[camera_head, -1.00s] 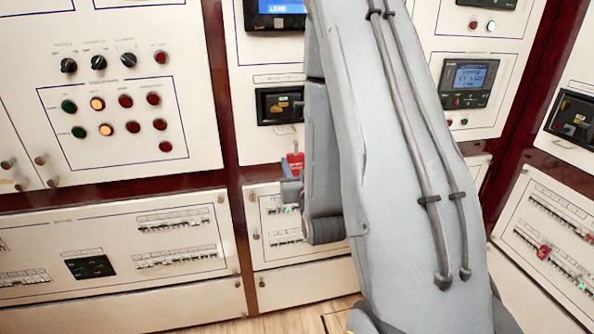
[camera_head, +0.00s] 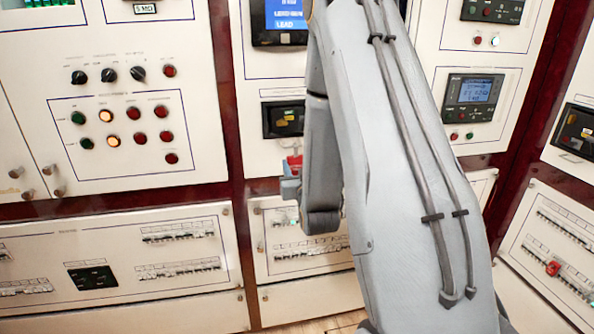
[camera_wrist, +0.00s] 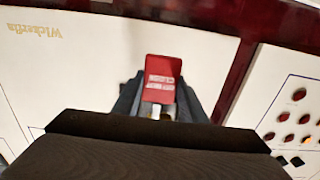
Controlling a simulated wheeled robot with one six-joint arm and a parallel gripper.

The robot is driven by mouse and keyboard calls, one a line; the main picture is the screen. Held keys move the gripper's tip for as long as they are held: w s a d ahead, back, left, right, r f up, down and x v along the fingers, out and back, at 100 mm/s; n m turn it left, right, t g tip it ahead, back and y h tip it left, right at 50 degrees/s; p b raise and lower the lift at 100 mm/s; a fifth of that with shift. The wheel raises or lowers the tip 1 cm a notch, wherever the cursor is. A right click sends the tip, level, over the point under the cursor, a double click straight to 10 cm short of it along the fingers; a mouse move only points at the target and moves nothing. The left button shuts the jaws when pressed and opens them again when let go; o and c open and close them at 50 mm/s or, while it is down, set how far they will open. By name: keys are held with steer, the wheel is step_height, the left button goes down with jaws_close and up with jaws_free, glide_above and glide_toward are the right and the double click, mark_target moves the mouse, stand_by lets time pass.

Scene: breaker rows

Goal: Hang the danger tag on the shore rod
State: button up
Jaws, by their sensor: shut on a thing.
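The danger tag, a small red plate with pale lettering, stands between my gripper's fingers in the wrist view (camera_wrist: 163,70). My gripper (camera_wrist: 158,98) is shut on its lower pale part. In the head view the red tag (camera_head: 294,162) shows as a small patch just left of my grey forearm, above the fingers of my gripper (camera_head: 290,187). It is held in front of the middle cabinet, below a black breaker unit. I cannot pick out the shore rod in either view; my arm covers part of the middle cabinet.
A left panel (camera_head: 90,160) has knobs and several lamps. The black breaker unit (camera_head: 284,119) is on the middle cabinet. Low breaker rows (camera_head: 180,250) run along the bottom. At right, another row has a red piece (camera_head: 553,268).

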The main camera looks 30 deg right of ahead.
steer(key=shift+x, duration=2.1)
steer(key=shift+w+f+b, duration=0.1)
steer(key=shift+w+b, duration=0.1)
steer(key=shift+b, duration=0.15)
steer(key=shift+f+b, duration=0.35)
steer(key=shift+f, duration=0.1)
steer(key=o, duration=1.1)
steer(key=shift+o, duration=0.2)
steer(key=shift+s, duration=0.1)
